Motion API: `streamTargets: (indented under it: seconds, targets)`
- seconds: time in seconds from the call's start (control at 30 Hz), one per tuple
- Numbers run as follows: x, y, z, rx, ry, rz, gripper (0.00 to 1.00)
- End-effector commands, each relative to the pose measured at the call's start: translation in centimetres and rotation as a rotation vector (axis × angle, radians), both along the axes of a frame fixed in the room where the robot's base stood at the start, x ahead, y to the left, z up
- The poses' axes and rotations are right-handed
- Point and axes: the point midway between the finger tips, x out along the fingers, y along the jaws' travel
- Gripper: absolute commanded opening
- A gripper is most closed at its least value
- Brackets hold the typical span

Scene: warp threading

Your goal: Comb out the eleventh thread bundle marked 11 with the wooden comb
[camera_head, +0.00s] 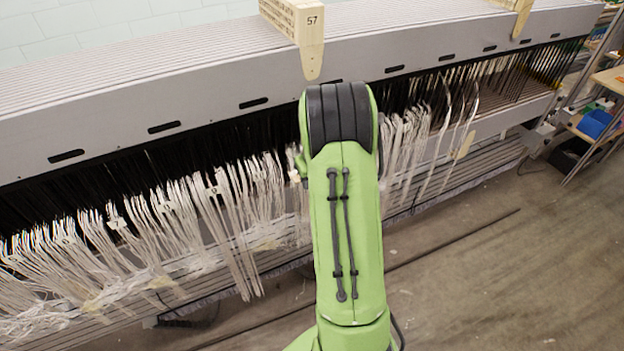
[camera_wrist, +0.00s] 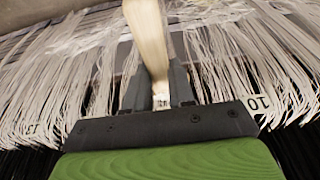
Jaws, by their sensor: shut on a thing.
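In the wrist view my gripper (camera_wrist: 159,72) is shut on the wooden comb (camera_wrist: 148,32), a pale flat piece extending away between the dark fingers. Its teeth cannot be made out. White thread bundles (camera_wrist: 80,75) hang on both sides of it. A label reading 10 (camera_wrist: 259,104) is right of my gripper, and a blurred label (camera_wrist: 33,128) is at the far left. No label 11 is readable; the threads behind my gripper are hidden. In the head view my green arm covers the gripper and comb, in front of the row of white bundles (camera_head: 230,215).
The long grey loom frame (camera_head: 215,85) runs across the head view above the threads. A wooden block marked 57 (camera_head: 307,25) sits on it above my arm. Shelving with a blue bin (camera_head: 595,123) stands at right. Bare floor (camera_head: 480,265) is open at lower right.

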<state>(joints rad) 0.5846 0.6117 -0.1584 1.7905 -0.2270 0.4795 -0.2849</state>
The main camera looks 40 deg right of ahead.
Motion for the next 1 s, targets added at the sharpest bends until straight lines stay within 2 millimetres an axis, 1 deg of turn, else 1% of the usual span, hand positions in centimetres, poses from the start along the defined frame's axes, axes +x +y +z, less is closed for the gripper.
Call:
streamTargets:
  seconds: [0.07,0.27,0.47,0.63,0.7,0.87,1.0]
  targets:
    - [0.1,0.0,-0.6,-0.001,-0.004,0.001,0.00]
    - [0.1,0.0,-3.5,-0.002,-0.004,0.002,0.00]
    - [0.1,0.0,-4.3,-0.002,-0.004,0.002,0.00]
    - [0.3,0.0,-6.7,-0.001,-0.002,0.001,0.00]
    - [0.3,-0.1,-7.3,-0.001,-0.003,0.001,0.00]
    - [0.4,-0.1,-7.8,-0.002,-0.004,0.002,0.00]
    - [0.4,-0.1,-9.8,-0.002,-0.005,0.002,0.00]
